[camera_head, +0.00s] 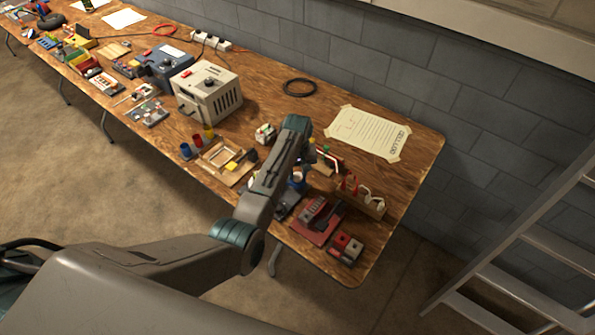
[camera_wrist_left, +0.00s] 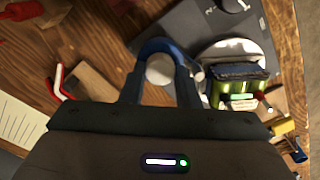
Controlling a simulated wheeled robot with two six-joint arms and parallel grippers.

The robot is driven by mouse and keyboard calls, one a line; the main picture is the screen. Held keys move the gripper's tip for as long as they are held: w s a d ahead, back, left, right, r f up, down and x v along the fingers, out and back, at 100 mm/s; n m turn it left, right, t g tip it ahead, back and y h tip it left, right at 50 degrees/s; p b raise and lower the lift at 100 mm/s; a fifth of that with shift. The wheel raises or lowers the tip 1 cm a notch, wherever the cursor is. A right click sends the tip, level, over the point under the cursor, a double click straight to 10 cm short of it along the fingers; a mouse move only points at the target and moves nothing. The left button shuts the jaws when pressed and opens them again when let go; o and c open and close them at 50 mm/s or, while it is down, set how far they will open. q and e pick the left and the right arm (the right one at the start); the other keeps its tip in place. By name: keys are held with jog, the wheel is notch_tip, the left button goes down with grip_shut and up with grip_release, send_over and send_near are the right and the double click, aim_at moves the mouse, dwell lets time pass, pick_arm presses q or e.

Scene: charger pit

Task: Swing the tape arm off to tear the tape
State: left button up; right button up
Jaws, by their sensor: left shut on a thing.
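My left gripper (camera_wrist_left: 160,78) shows in the left wrist view, with its two dark fingers shut on what looks like the tape arm (camera_wrist_left: 163,44), a blue curved piece. A pale round part (camera_wrist_left: 159,69) shows between the fingers. Right of the fingers is a device with a green, glossy body (camera_wrist_left: 238,92) in front of a white disc (camera_wrist_left: 238,50). In the head view my left forearm hangs over the near right part of the bench and hides most of the gripper and the tape device. A little blue (camera_head: 297,181) shows beside the wrist. My right gripper is in neither view.
The wooden bench (camera_head: 390,225) is crowded near the arm: a wooden tray (camera_head: 226,160) to the left, a red-based device (camera_head: 318,219) and a red-and-grey box (camera_head: 345,248) to the right. A black cable ring (camera_head: 300,87) and a taped paper sheet (camera_head: 367,133) lie behind.

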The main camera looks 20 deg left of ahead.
aim_at(298, 174)
pick_arm(q)
jog(key=shift+r+m+p, duration=0.2)
jog(key=shift+m+p, duration=0.7)
jog(key=shift+m, duration=0.2)
jog(key=m+p, duration=0.1)
jog(key=m, duration=0.1)
jog(key=shift+m+p, duration=0.3)
jog(key=shift+p, duration=0.1)
jog(key=m+p, duration=0.1)
jog(key=m, duration=0.2)
jog(key=shift+w+d+p, duration=0.1)
jog(key=shift+p, duration=0.25)
jog(key=shift+f+m+p, duration=0.1)
jog(key=shift+m+p, duration=0.5)
jog(key=shift+m, duration=1.3)
jog(key=o, duration=1)
jog(key=shift+f, duration=0.1)
jog(key=shift+c, duration=0.2)
notch_tip(298, 174, up, 11)
jog(key=b, duration=0.2)
jog(key=shift+f, duration=0.1)
